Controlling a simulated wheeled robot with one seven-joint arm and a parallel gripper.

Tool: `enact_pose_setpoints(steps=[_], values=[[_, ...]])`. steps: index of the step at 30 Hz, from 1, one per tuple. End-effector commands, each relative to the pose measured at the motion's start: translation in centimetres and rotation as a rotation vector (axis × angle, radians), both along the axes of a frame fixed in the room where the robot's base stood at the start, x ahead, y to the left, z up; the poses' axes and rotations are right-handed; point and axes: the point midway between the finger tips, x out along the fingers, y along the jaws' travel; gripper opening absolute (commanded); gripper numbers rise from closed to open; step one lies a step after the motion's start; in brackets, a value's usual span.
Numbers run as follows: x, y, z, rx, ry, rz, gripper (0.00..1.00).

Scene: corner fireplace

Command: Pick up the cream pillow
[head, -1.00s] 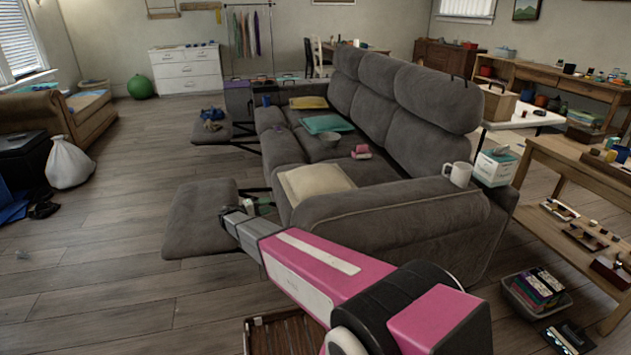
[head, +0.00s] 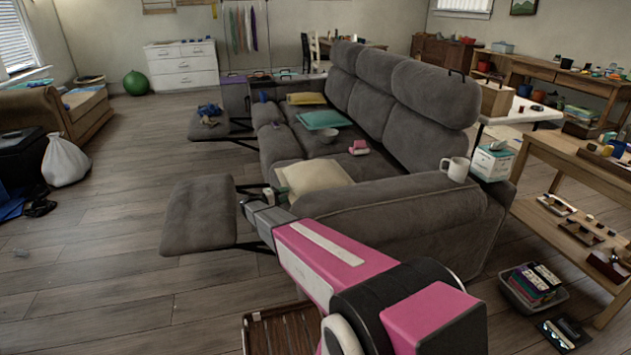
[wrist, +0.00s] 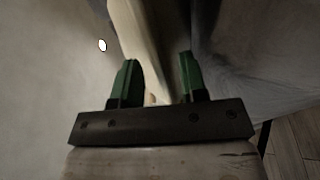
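The cream pillow (head: 318,176) lies on the near end of the grey sofa's seat, beside the near armrest. My gripper (head: 269,193) is at the pillow's left front edge in the head view. In the wrist view the green fingers of my gripper (wrist: 158,68) stand apart. A cream edge, which looks like the pillow (wrist: 138,40), runs between them, with a darker gap showing by the right finger. Firm contact on both sides does not show. The pillow's far side is hidden in the wrist view.
The grey sofa (head: 400,205) has its near footrest (head: 199,215) extended left of my arm. A pink item (head: 358,148), a bowl (head: 328,135) and a teal pillow (head: 324,119) lie farther along the seat. A white mug (head: 456,169) stands on the near armrest.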

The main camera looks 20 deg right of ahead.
Motion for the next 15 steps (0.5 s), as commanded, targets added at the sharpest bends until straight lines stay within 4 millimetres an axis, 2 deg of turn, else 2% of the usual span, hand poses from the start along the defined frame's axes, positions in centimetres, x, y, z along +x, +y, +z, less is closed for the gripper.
enact_pose_setpoints(steps=[6,7,10,11,15], values=[[0.05,-0.25,0.02,0.0,0.0,0.0,0.39],[0.05,-0.25,0.01,0.0,0.0,0.0,0.36],[0.05,-0.24,0.01,0.0,0.0,0.0,0.04],[0.05,-0.24,0.01,0.0,0.0,0.0,0.0],[0.04,-0.24,0.08,-0.003,-0.002,0.0,0.0]])
